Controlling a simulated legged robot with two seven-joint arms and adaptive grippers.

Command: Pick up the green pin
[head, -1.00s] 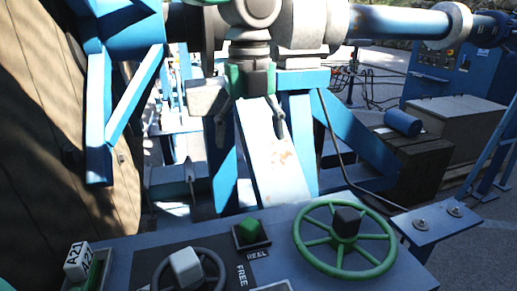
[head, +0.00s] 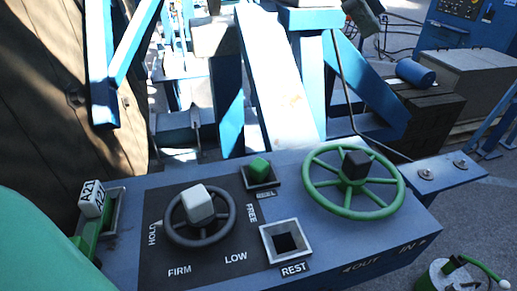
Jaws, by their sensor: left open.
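My right gripper is not in view.
A green handwheel (head: 316,197) with a black centre stands right of the pin. A dark grey wheel (head: 166,222) with a white knob is to its left. A white block marked A21 (head: 92,197) is at the console's left end. Blue framework (head: 275,85) rises behind.

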